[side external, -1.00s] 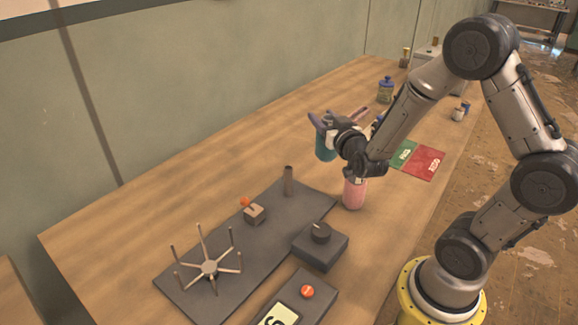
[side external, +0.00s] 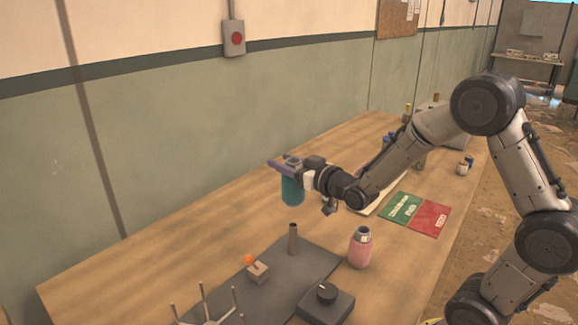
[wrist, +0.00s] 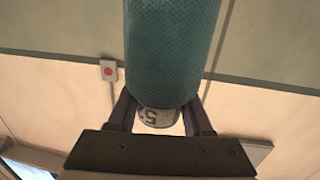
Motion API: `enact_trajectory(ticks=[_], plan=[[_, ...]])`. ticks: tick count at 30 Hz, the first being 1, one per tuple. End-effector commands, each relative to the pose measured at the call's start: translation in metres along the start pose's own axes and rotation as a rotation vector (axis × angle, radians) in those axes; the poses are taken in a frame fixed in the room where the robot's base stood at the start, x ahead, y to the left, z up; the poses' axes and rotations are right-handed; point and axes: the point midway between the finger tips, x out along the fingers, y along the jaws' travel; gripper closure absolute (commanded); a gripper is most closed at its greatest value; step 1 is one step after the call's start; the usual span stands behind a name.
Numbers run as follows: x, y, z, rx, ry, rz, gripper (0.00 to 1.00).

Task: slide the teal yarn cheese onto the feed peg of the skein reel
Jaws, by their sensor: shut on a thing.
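The teal yarn cheese (side external: 292,190) is held upright in my gripper (side external: 290,166), above the table. The wrist view shows the teal yarn (wrist: 170,50) and a pale core end with a dark mark (wrist: 156,117) between the two fingers (wrist: 160,112). The feed peg (side external: 292,238) is a brown upright post on the dark base plate (side external: 318,261) of the skein reel. It stands below the yarn cheese, and the two are apart. The reel's spoked arms (side external: 207,308) show at the bottom edge, partly cut off.
A pink bottle (side external: 359,250) stands right of the peg. A block with an orange ball (side external: 257,270) and a dark box with a knob (side external: 326,300) are near the peg. Green (side external: 400,207) and red (side external: 430,218) booklets lie further right. The table's left part is clear.

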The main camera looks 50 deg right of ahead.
Motion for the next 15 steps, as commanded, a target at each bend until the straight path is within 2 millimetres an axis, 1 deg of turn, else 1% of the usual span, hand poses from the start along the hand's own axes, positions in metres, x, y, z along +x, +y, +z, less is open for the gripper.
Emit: enact_trajectory(ticks=[4,7,15], plan=[[0.000,0.000,0.000,-0.001,0.002,0.001,1.00],[0.000,0.000,0.004,-0.001,0.000,0.001,1.00],[0.001,0.000,0.026,-0.001,-0.001,0.001,1.00]])
